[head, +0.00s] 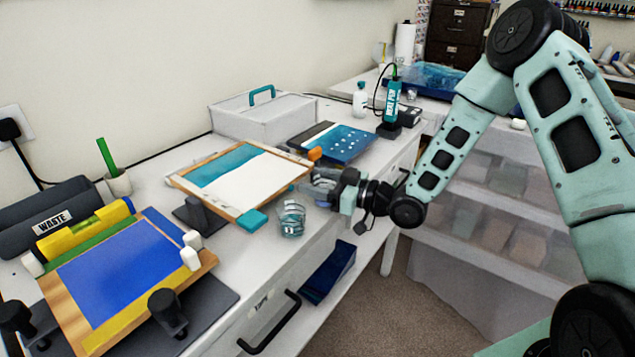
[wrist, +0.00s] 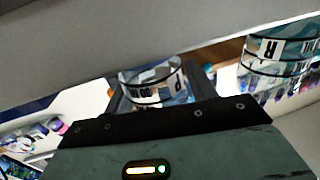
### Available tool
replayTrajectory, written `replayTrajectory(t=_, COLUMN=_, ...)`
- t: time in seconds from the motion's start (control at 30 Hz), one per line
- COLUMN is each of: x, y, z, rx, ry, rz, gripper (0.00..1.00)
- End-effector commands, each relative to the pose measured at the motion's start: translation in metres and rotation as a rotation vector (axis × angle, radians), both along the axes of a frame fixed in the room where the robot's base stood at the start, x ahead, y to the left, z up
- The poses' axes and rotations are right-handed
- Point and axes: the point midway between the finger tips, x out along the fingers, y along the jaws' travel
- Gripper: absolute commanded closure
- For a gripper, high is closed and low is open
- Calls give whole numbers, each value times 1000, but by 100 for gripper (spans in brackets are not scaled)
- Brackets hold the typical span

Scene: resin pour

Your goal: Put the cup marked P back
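The cup marked P (wrist: 153,86) is clear, with dark rings and black lettering. In the wrist view it sits between my gripper's two fingers (wrist: 160,88), which appear to touch its sides. In the head view my gripper (head: 322,186) is at the front edge of the worktable, right of the wooden-framed panel; a clear cup shape (head: 323,175) shows at its fingers, partly hidden. A second clear cup (head: 291,219) with teal contents stands on the table just left of my gripper. A cup marked R (wrist: 280,50) shows at the right of the wrist view.
A dotted blue panel (head: 340,141), a white bottle (head: 360,99) and a teal heat pen (head: 392,102) are behind. A blue panel (head: 120,267) lies front left.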

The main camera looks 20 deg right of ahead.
Motion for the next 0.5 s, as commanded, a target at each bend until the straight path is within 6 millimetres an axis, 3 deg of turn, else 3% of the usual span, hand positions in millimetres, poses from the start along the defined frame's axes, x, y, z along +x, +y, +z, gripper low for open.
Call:
replayTrajectory(t=0.4, x=0, y=0, z=0, rx=1, ry=2, rz=0, gripper=26)
replayTrajectory(t=0.5, x=-6, y=-8, z=-2, rx=-1, ry=1, rz=-3, gripper=26)
